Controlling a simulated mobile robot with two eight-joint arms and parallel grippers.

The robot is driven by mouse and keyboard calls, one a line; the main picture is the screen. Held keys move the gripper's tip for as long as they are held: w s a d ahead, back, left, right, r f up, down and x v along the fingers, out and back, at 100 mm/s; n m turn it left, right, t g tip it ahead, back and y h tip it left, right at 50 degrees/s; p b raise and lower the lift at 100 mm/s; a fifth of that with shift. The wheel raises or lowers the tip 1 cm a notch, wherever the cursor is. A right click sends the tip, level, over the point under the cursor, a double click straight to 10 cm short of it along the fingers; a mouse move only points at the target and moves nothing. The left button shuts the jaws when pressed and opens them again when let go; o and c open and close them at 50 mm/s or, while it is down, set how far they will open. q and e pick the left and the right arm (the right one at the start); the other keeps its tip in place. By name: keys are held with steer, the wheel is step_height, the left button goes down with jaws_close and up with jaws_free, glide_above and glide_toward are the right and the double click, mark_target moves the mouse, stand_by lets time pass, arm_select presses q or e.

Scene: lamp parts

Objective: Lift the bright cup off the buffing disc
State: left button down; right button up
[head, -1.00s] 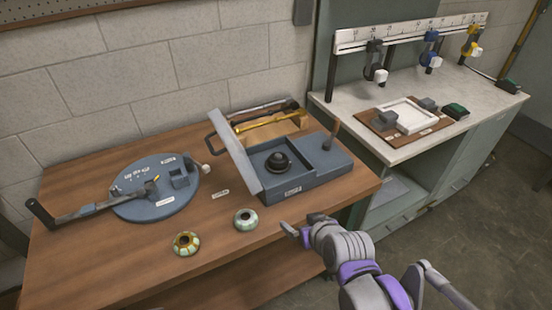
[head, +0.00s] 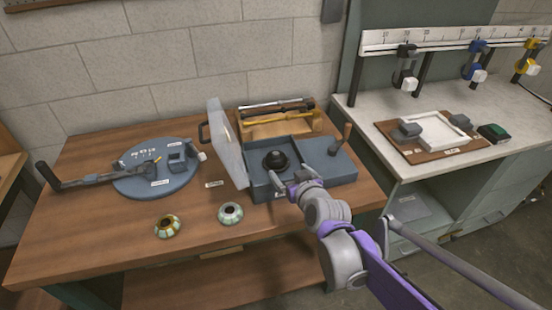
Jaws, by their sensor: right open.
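A blue-grey box (head: 330,165) with its pale lid (head: 228,140) raised stands on the wooden table. A dark, round, domed piece (head: 275,160) sits in its left compartment; I cannot tell whether this is the buffing disc with a cup on it. Two small ring-shaped cups lie on the table in front: a yellow-and-green one (head: 167,227) and a paler one (head: 230,213). My right gripper (head: 284,187) is open at the box's front wall, just in front of the dark piece and apart from it. My left gripper is not in view.
A round blue-grey plate (head: 155,168) with a long-armed fixture lies at the left. A wooden rack (head: 280,124) of rods stands behind the box. A pale side bench (head: 460,175) with a tray and a hook rail is at the right. The table's front left is clear.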

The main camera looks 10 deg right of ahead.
mark_target(278, 161)
steer(key=x, duration=1)
steer(key=shift+a+f+b, duration=0.15)
steer(key=shift+f+b, duration=0.05)
steer(key=shift+b, duration=0.15)
steer(key=shift+r, duration=0.15)
steer(key=c, duration=1.3)
